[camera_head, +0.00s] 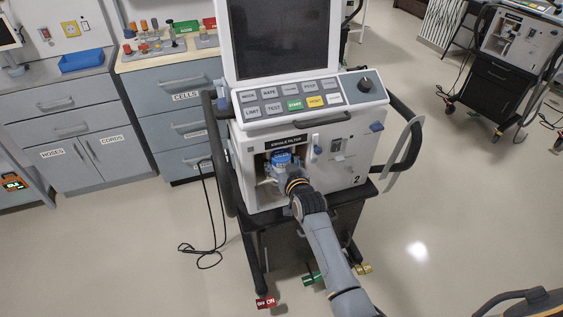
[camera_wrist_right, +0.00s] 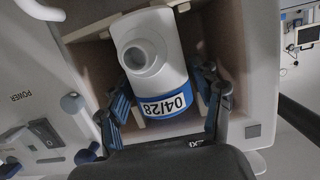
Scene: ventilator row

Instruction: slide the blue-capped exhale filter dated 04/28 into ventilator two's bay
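Ventilator two (camera_head: 345,177), with a "2" on its front, stands in the middle of the head view. Its open bay (camera_head: 260,164) is under the EXHALE FILTER label. The blue-capped filter (camera_head: 281,157) is in the bay opening. In the right wrist view the white filter (camera_wrist_right: 165,72) shows its round port and a blue band dated 04/28, with the bay's walls around it. How deep the filter sits is unclear. My left gripper is out of view.
Black side handles (camera_head: 410,135) flank the ventilator. A POWER panel (camera_wrist_right: 35,140) with knobs is beside the bay. Drawers (camera_head: 180,105) and cabinets (camera_head: 75,130) stand at the left. Another ventilator (camera_head: 520,45) is at the back right. Floor between is clear.

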